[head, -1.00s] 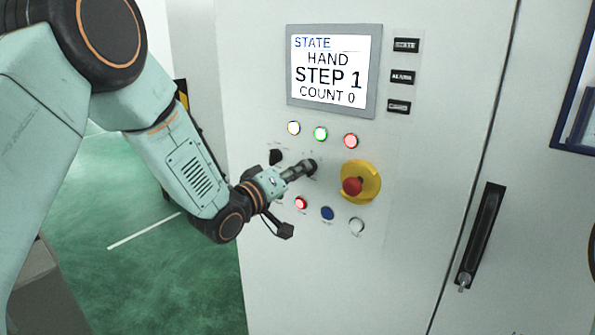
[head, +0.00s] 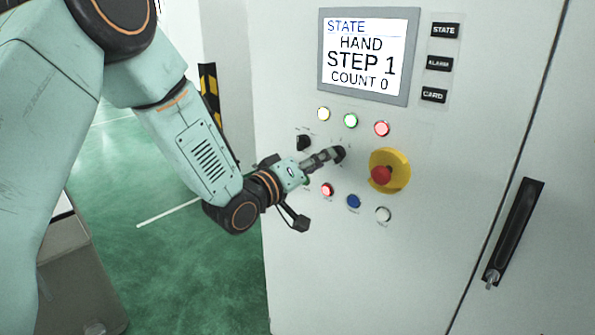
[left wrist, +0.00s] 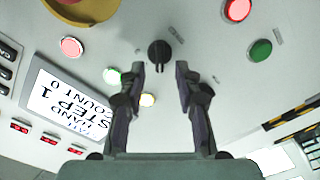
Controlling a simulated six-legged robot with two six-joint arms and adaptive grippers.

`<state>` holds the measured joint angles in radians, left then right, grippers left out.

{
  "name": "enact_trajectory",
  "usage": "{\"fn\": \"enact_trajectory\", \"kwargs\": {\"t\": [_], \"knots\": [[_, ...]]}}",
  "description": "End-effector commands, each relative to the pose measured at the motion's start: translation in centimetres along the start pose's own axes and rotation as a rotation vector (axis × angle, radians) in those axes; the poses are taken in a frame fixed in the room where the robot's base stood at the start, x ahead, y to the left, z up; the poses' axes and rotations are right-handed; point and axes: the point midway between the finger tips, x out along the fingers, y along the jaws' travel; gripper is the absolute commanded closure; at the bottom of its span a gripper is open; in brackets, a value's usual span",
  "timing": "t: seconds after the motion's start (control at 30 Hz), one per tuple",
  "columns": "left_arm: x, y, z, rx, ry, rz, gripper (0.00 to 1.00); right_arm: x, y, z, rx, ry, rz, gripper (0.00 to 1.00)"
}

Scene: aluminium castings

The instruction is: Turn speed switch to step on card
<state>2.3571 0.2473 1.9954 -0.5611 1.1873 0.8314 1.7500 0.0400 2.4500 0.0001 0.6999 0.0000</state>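A black rotary knob (head: 303,142) sits on the grey machine panel, below the yellow lamp; it also shows in the left wrist view (left wrist: 159,50). My left gripper (head: 337,154) points at the panel. In the left wrist view its two fingers (left wrist: 160,68) are apart, with the knob just beyond and centred between the tips. I see no contact with the knob, and nothing is held. The knob's exact setting cannot be read. The screen (head: 363,53) reads STATE, HAND, STEP 1, COUNT 0. My right gripper is out of view.
A yellow and red emergency stop (head: 388,172) is right of the gripper. Yellow, green (head: 350,120) and red lamps are above; red, blue (head: 353,201) and white buttons are below. STATE, ALARM and CARD (head: 434,95) labels stand beside the screen. A door handle (head: 513,232) is further right.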

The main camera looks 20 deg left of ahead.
Motion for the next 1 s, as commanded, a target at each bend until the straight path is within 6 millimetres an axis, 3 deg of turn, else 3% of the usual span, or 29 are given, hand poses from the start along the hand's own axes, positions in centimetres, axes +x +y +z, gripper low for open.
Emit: {"fn": "enact_trajectory", "kwargs": {"t": [0.2, 0.5, 1.0], "knots": [[-3.9, -0.1, -0.2, -0.006, 0.005, -0.001, 0.67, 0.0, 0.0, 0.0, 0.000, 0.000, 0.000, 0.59], [-7.4, -0.1, -0.2, -0.004, 0.005, -0.002, 0.67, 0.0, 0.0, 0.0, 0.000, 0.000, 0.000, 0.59], [-9.0, 0.1, -0.1, 0.000, 0.002, 0.002, 0.67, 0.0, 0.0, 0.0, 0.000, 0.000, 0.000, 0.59]]}}
